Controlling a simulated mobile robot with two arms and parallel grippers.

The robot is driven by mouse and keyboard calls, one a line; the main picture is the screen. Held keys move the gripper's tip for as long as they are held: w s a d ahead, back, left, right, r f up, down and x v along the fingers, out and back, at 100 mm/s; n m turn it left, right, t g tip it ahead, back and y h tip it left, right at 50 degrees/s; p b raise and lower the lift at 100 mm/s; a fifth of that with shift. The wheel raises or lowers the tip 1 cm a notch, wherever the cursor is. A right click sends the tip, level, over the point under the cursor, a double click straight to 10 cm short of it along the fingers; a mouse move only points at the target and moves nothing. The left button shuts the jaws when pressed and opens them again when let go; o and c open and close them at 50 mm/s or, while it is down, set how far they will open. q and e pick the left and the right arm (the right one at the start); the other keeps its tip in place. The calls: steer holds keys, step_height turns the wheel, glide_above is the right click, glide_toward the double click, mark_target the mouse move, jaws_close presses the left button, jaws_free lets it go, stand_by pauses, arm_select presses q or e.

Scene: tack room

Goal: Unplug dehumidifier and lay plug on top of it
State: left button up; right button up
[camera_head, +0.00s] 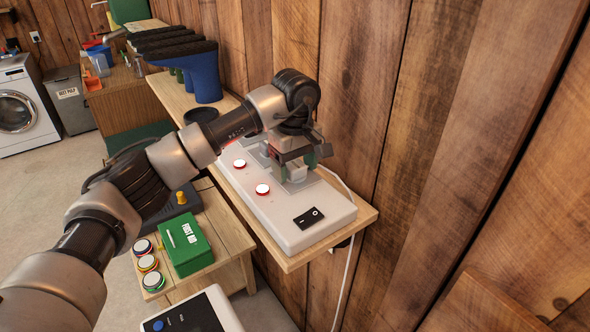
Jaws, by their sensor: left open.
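A white power strip (318,229) with red lit buttons and a black rocker switch lies on a narrow wooden wall shelf. My left gripper (297,165) is over its far part, pointing down, with its fingers apart. A pale grey plug-like block (297,172) shows between the fingers on the strip; whether they touch it is unclear, and the arm hides part of it. A white appliance with a dark control panel (200,317), probably the dehumidifier, shows at the bottom edge, mostly cut off. My right gripper is not in view.
A white cord (348,262) hangs beside the shelf's right end. A low wooden table holds a green first aid box (185,244) and several coloured round tins (148,263). Blue boots (203,75) stand farther along the shelf. The plank wall is close on the right.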

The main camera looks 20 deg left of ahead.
mark_target(295, 164)
arm_select(q)
steer(key=c, duration=1.2)
steer(key=shift+r, duration=0.15)
steer(key=shift+r+p, duration=1.7)
steer(key=shift+r, duration=1.2)
